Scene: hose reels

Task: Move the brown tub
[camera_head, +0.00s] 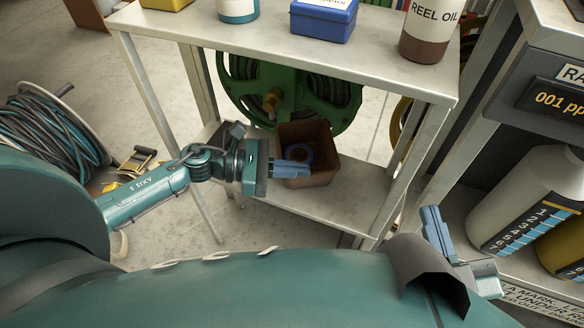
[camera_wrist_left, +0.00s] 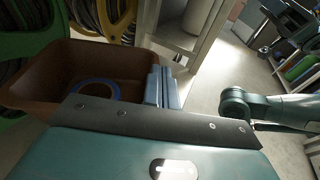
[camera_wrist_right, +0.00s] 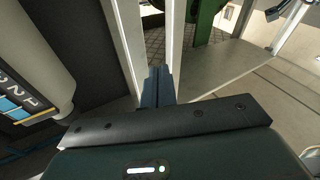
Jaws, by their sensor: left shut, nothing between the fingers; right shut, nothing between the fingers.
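The brown tub (camera_head: 322,165) stands on the lower shelf of a metal rack, in front of a green hose reel. It is open at the top and holds a blue ring (camera_wrist_left: 97,88). My left gripper (camera_head: 306,169) is shut and empty, its blue fingers at the tub's front left side in the head view. In the left wrist view the tub (camera_wrist_left: 45,75) fills the left, with the shut fingers (camera_wrist_left: 162,88) by its right edge; I cannot tell whether they touch. My right gripper (camera_head: 432,217) is shut and empty at the right, away from the tub, beside a rack leg.
The rack's upper shelf (camera_head: 270,48) overhangs the tub and carries boxes and a reel oil can (camera_head: 428,30). The green reel (camera_head: 340,112) stands behind. A cable reel (camera_head: 45,135) is at left. The lower shelf (camera_head: 350,200) is clear right of the tub.

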